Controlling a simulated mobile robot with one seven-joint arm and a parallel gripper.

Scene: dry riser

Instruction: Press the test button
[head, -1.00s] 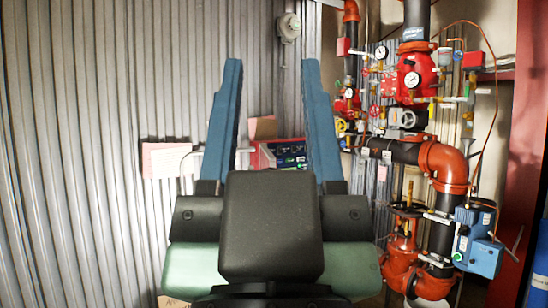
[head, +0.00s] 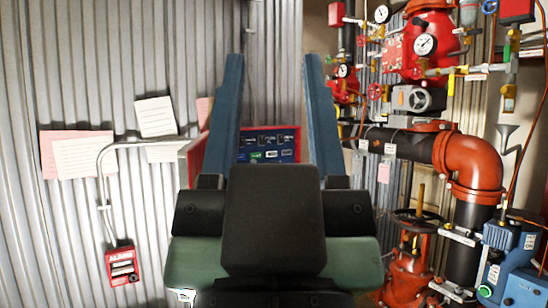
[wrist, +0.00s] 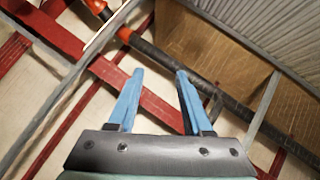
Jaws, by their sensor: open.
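My gripper (head: 273,58) is open, its two blue fingers pointing up and spread apart with nothing between them. It also shows open in the wrist view (wrist: 160,73). Behind the fingers in the head view, a red control panel (head: 292,130) with a dark blue face hangs on the corrugated wall. Its face shows rows of small labels and a green patch. My gripper hides its lower part and the left finger covers part of it. I cannot make out which spot is the test button. The wrist view shows no panel.
A small red alarm box (head: 121,266) hangs low left, joined by a grey conduit (head: 102,185). Paper sheets (head: 85,157) are on the wall. Red valves and pipes (head: 470,165) and a blue unit (head: 510,255) crowd the right. The wrist view shows red beams (wrist: 150,105) overhead.

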